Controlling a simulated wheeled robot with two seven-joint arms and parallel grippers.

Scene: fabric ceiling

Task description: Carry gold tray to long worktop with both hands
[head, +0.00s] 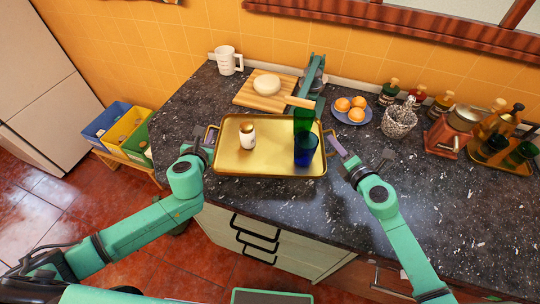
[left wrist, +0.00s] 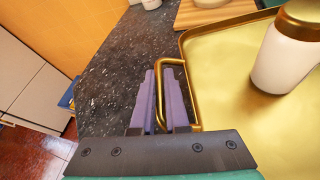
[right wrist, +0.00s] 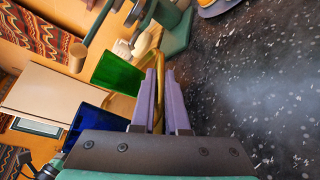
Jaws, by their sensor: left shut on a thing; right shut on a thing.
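The gold tray (head: 270,163) is level over the front part of the dark speckled long worktop (head: 380,215); whether it touches the surface I cannot tell. A white jar with a gold lid (head: 248,136) stands on its left half. A green glass (head: 303,121) and a blue glass (head: 305,150) stand on its right half. My left gripper (head: 207,145) is shut on the tray's left handle (left wrist: 162,95). My right gripper (head: 338,148) is shut on the right handle (right wrist: 158,75). The left wrist view shows the jar (left wrist: 287,50) upright.
Behind the tray are a wooden board with dough (head: 266,84), a white mug (head: 228,60) and a teal stand (head: 312,75). The worktop's right front is clear.

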